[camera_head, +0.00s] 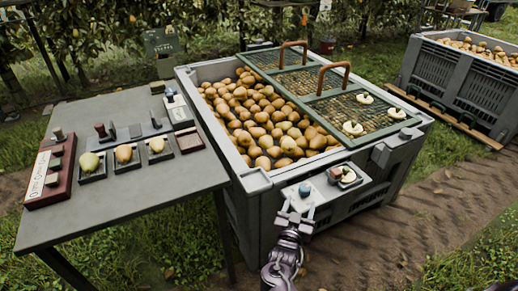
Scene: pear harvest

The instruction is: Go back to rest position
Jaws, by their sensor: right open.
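My right gripper (297,209) comes up from the bottom centre. It is open, and its fingers point at the front edge of a small white shelf (318,197) on the near side of the big pear bin (262,181). A small blue object (305,189) on the shelf lies just beyond the fingers. I cannot tell whether the fingers touch the shelf. Nothing shows held between them. My left gripper is not in view.
A grey table (120,208) at the left bears pears on small trays (93,166) and a red-brown sign block (50,172). The bin is full of pears, partly covered by a mesh lid (345,105). Another bin (455,85) stands at the right. Dirt and grass in front are clear.

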